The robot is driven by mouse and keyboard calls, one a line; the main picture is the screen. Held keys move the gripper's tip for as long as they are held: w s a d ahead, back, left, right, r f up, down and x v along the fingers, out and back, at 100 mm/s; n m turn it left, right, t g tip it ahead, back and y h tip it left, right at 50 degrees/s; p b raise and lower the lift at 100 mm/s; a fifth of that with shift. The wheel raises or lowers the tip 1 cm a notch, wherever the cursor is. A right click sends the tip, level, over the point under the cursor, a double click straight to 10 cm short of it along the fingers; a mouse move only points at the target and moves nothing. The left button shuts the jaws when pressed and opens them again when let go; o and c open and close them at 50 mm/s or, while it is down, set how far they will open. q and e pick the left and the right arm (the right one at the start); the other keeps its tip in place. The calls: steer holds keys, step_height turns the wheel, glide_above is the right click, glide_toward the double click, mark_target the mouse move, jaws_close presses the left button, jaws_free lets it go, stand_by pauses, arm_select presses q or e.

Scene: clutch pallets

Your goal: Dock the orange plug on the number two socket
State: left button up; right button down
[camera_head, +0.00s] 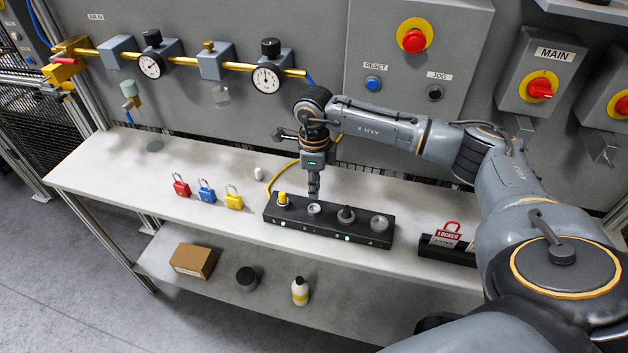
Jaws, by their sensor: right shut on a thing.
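A black socket strip (272,215) stands on the upper shelf with several positions in a row. A yellow-orange plug (282,199) stands upright at its leftmost position, and a yellow cable (270,181) curves up behind it. The second position is a light grey ring-shaped socket (314,208). The third position has a dark knob-like cap (346,214), and the fourth is a grey round socket (379,223). My right gripper (313,191) points down just above the second socket, shut on a small dark thing too small to identify. My left gripper is not in view.
Red (181,187), blue (206,193) and yellow (234,200) padlocks stand left of the strip. A small white item (258,174) is behind them. A tag holder (447,254) stands to the right. The lower shelf holds a box (193,261) and a bottle (299,294).

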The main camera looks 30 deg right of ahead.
step_height(320, 180, down, 3)
steer(key=shift+f+b, duration=0.1)
steer(key=shift+b, duration=0.65)
steer(key=shift+f+b, duration=0.45)
steer(key=shift+f, duration=0.4)
steer(key=shift+b, duration=0.35)
steer(key=shift+f+b, duration=0.45)
steer(key=shift+f, duration=0.05)
steer(key=c, duration=1.5)
jaws_free()
steer(key=shift+c, duration=0.2)
steer(key=shift+r, duration=0.1)
steer(key=shift+r+p, duration=3.25)
steer(key=shift+r, duration=2.25)
